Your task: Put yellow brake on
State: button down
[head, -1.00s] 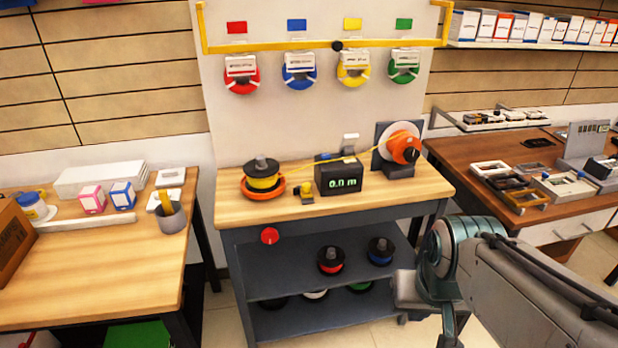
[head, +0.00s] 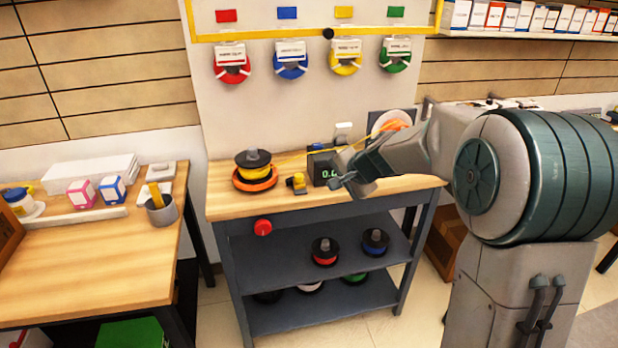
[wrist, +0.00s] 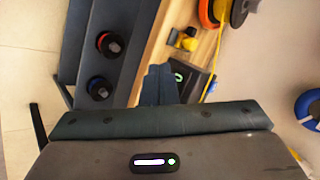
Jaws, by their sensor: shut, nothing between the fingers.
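A small yellow and black device (head: 297,183), the only yellow brake-like part I see, sits on the workbench (head: 224,205). It stands between the yellow wire spool (head: 253,170) on its orange base and the black meter (head: 319,170). In the wrist view the yellow device (wrist: 186,40) shows near the top, right of the bench edge. My gripper (head: 338,184) is over the bench's front edge, to the right of the yellow device and apart from it. Its fingers (wrist: 157,70) are together and empty. It partly hides the meter. A yellow wire runs from the spool past the meter.
An orange reel (head: 397,124) at the bench's right is partly behind my arm. Spools stand on the shelves below, including a red one (head: 325,252). Reels hang from the back panel. A side table (head: 60,255) stands left.

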jog(key=w, duration=0.1)
jog(key=w+f+m, duration=0.1)
jog(key=w, duration=0.1)
jog(key=w+m, duration=0.1)
jog(key=shift+w+a+f+t, duration=0.25)
jog(key=shift+w+f+t, duration=0.1)
jog(key=shift+w+t, duration=0.05)
jog(key=p, duration=0.3)
send_near(302, 181)
jog(key=f, duration=0.1)
jog(key=w+a+f, duration=0.1)
jog(key=w+f, duration=0.1)
jog(key=f, duration=0.1)
jog(key=shift+a, duration=0.3)
jog(key=shift+w+a+f, duration=0.2)
jog(key=shift+w+a, duration=0.3)
jog(key=shift+w, duration=0.2)
